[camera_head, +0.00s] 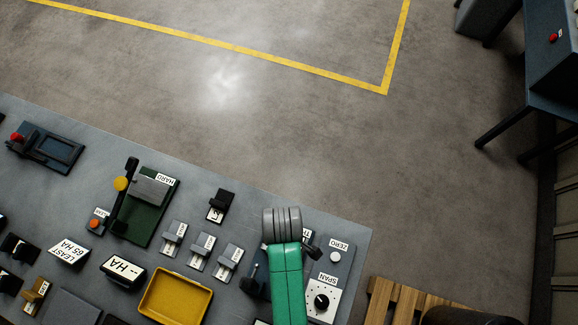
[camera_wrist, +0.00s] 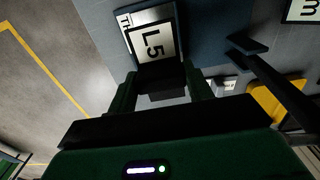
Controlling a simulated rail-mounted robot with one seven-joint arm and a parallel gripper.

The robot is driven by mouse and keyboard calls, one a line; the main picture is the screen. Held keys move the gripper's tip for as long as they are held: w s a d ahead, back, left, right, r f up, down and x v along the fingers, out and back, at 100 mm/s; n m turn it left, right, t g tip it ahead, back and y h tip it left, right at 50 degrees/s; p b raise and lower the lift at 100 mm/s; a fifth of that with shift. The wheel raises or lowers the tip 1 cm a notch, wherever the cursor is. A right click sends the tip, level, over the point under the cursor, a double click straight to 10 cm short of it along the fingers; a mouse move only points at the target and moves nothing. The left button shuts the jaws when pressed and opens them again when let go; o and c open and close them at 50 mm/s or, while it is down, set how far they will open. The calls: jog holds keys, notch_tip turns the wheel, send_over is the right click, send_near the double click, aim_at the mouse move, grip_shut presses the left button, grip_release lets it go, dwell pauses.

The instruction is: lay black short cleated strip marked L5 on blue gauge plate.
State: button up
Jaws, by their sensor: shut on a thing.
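My gripper (camera_wrist: 162,88) is shut on the black short cleated strip (camera_wrist: 160,75) in the wrist view. The strip's white tag reading L5 (camera_wrist: 151,42) points away from the fingers. The blue gauge plate (camera_wrist: 215,35) lies behind and below the strip, and its "Th" label is partly covered by the tag. I cannot tell whether the strip touches the plate. In the head view my green and grey arm hides the gripper, the strip and most of the plate; a dark blue edge (camera_head: 259,290) shows left of the arm.
A dark lever arm (camera_wrist: 270,75) stands right of the strip in the wrist view. In the head view a yellow tray (camera_head: 175,298), a green press device (camera_head: 150,205), another black tagged piece (camera_head: 220,203) and a ZERO/SPAN panel (camera_head: 322,298) crowd the bench.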

notch_tip(320, 180, down, 8)
jog(key=shift+d+r, duration=0.1)
jog(key=shift+r, duration=0.05)
dwell(0.3)
jog(key=shift+b, duration=0.3)
jog(key=o, duration=1)
notch_tip(320, 180, up, 12)
jog(key=shift+r+p, duration=0.1)
jog(key=shift+p, duration=0.5)
